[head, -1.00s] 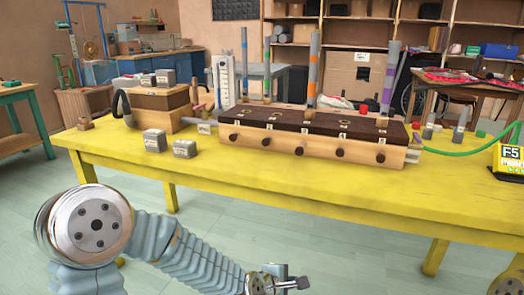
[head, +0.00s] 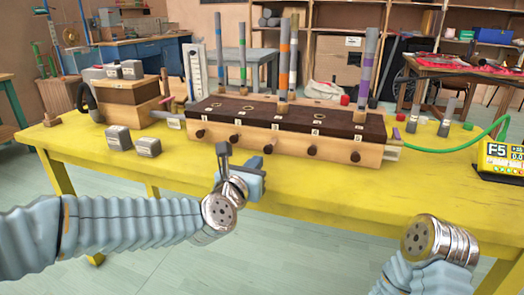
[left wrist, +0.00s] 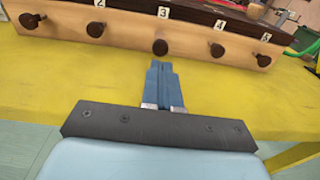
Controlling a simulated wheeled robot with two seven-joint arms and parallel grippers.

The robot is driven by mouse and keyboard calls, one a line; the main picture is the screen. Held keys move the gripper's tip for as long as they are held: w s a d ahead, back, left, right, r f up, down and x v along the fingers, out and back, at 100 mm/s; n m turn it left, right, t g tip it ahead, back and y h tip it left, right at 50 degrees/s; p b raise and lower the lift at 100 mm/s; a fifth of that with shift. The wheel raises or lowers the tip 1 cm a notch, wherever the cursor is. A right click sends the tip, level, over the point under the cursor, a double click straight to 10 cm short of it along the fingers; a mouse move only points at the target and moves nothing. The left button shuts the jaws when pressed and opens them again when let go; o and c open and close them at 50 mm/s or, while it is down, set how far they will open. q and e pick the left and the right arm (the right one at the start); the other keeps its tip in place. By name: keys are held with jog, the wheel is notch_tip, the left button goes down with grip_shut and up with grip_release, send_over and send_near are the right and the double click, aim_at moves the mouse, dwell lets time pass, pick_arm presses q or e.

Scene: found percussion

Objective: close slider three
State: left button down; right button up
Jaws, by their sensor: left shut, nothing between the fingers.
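The long wooden slider box (head: 290,142) has a dark top and a row of dark round knobs on its front. Knob three (head: 269,148) is the middle one; in the left wrist view it (left wrist: 160,47) sits below the label 3 (left wrist: 163,12). How far its slider stands out is hard to tell. My left gripper (head: 256,163) is shut and empty over the front of the table. In the left wrist view its blue fingertips (left wrist: 160,65) point at knob three, just short of it, with no clear contact. My right gripper is out of view.
Knob two (left wrist: 95,29) and knob four (left wrist: 218,52) flank knob three. Upright pipes stand on the box. Two grey blocks (head: 133,142) lie left on the yellow table (head: 400,195). A green hose (head: 450,148) and a yellow display (head: 500,160) are at the right.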

aim_at(266, 148)
pick_arm(q)
jog(key=p+x, duration=0.1)
jog(key=x, duration=0.4)
jog(key=shift+w, duration=0.2)
jog(key=b+x, duration=0.1)
jog(key=x, duration=0.2)
jog(key=shift+w+f, duration=0.1)
jog(key=shift+w+r, duration=0.2)
jog(key=shift+r, duration=0.1)
